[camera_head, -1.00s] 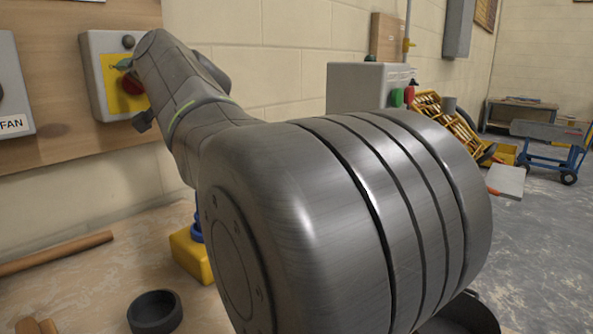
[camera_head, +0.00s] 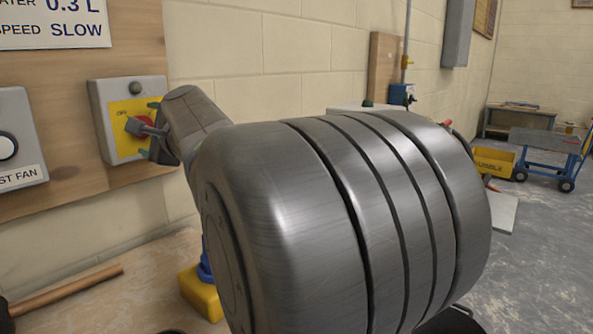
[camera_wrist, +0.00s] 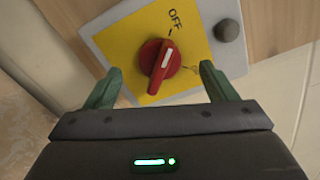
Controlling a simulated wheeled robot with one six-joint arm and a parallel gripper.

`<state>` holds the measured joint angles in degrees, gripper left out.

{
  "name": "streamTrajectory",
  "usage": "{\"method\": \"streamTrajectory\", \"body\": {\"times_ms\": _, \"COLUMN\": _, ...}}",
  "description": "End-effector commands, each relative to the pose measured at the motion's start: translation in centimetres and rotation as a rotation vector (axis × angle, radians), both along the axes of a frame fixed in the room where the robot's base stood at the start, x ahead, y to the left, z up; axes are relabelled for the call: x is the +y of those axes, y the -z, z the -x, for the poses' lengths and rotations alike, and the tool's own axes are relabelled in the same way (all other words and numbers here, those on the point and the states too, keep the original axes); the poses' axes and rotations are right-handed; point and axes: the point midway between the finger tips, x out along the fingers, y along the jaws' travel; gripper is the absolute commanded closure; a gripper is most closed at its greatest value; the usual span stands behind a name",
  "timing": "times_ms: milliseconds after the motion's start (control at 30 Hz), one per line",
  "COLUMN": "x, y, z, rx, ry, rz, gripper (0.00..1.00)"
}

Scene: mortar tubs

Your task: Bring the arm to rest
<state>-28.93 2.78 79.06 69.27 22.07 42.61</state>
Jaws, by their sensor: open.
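My gripper (camera_head: 146,129) is in front of a grey switch box with a yellow plate (camera_head: 120,112) on the wooden wall board. In the wrist view my gripper (camera_wrist: 164,88) has its two green fingers apart, with the red rotary knob (camera_wrist: 160,62) seen between and beyond them. The fingers do not appear to touch the knob. The knob's white mark points up towards the side of the word OFF. My arm fills the middle of the head view and hides much of the bench.
A grey box with a round button (camera_head: 8,145) is on the board at the left. A wooden handle (camera_head: 70,292) and a yellow block with a blue top (camera_head: 203,290) are on the bench (camera_head: 130,265). A blue trolley (camera_head: 548,150) stands at the far right.

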Motion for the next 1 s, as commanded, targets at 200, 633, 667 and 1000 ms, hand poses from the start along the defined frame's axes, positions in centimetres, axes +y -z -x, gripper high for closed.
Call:
{"method": "streamTrajectory", "body": {"times_ms": 200, "x": 0.00, "y": -0.30, "z": -0.02, "rx": 0.199, "ry": 0.001, "rz": -0.168, "gripper": 0.22}}
{"method": "streamTrajectory", "body": {"times_ms": 633, "x": 0.03, "y": 0.12, "z": 0.02, "rx": 0.324, "ry": 0.000, "rz": -0.277, "gripper": 0.22}}
{"method": "streamTrajectory", "body": {"times_ms": 667, "x": 0.03, "y": 0.12, "z": 0.02, "rx": 0.324, "ry": 0.000, "rz": -0.277, "gripper": 0.22}}
{"method": "streamTrajectory", "body": {"times_ms": 1000, "x": -0.10, "y": 0.09, "z": 0.47, "rx": 0.313, "ry": -0.005, "rz": -0.261, "gripper": 0.22}}
